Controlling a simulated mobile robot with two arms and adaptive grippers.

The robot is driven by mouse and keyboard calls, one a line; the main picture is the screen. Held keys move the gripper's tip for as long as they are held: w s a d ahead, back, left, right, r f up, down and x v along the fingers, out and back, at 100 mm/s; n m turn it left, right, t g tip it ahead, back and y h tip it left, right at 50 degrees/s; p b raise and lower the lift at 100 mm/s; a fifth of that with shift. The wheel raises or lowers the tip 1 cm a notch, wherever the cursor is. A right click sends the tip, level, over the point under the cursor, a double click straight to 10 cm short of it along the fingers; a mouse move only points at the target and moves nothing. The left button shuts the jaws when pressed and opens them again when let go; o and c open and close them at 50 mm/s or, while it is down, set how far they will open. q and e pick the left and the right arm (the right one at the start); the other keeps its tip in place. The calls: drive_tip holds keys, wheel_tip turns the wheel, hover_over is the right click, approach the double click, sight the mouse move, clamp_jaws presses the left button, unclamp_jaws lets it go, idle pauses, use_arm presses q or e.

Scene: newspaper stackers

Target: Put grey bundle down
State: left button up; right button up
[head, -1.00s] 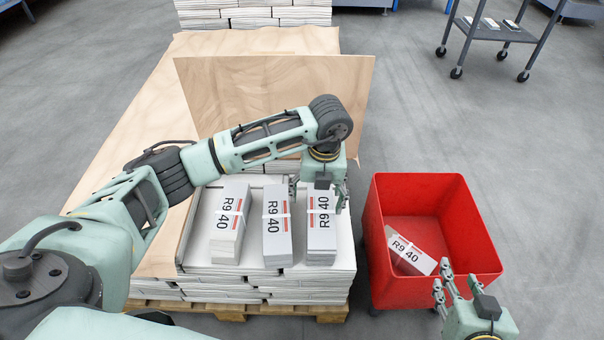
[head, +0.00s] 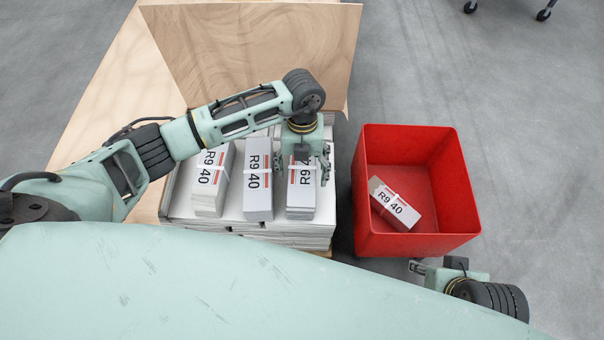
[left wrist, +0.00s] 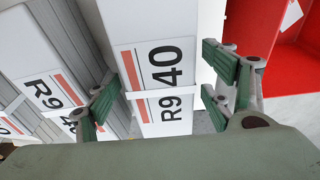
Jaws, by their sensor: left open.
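Three grey bundles with white R9 40 labels lie side by side on the newspaper stack (head: 240,228): a left one (head: 211,185), a middle one (head: 258,180) and a right one (head: 301,200). My left gripper (head: 309,176) is open over the right bundle and partly hides it. In the left wrist view, the open fingers (left wrist: 165,85) stand on either side of that bundle (left wrist: 160,60). Another grey bundle (head: 394,205) lies tilted inside the red bin (head: 415,245). My right gripper (head: 416,267) is at the bin's near side, its fingers mostly hidden.
A plywood board (head: 250,50) stands upright behind the bundles, on a wooden sheet (head: 110,100). Grey floor (head: 520,130) is free to the right of the bin. Cart wheels show at the top right. My own pale green body covers the bottom of the head view.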

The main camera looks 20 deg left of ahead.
use_arm(q)
drive_tip(key=shift+f, duration=0.45)
clamp_jaws()
drive_tip(key=shift+r, duration=0.15)
idle(0.3)
